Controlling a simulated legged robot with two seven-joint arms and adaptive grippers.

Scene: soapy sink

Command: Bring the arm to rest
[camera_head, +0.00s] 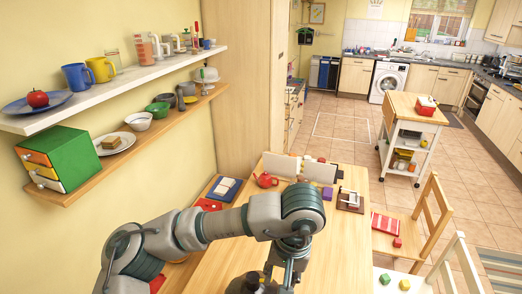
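My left arm comes in from the lower left, bends over the wooden table (340,250) and runs down to the bottom edge of the view. My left gripper (254,284) shows only in part as a dark shape low in the picture, cut off by the frame. I cannot see whether its fingers are open or shut, and no held object shows. My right gripper is not in view.
A white upper shelf (150,72) and a wooden lower shelf (75,195) with dishes run along the left wall. A red teapot (265,180) and a purple block (327,193) are on the table's far part. Chairs (425,220) stand right; tiled floor lies beyond.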

